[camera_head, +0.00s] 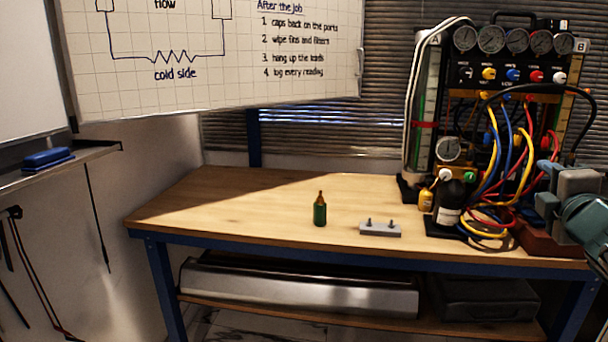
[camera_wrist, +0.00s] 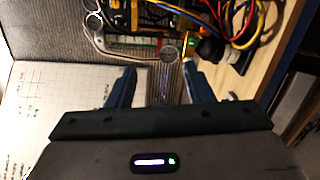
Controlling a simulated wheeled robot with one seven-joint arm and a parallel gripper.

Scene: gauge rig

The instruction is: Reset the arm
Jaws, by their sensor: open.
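My gripper (camera_wrist: 158,88) shows in the wrist view with its two dark blue fingers apart and nothing between them. In that view the gauge rig (camera_wrist: 150,42) with its hoses lies beyond the fingertips, and the picture is turned on its side. A grey block with two pegs (camera_head: 380,229) lies to the right of the bottle.
A whiteboard (camera_head: 210,60) hangs over the back left.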

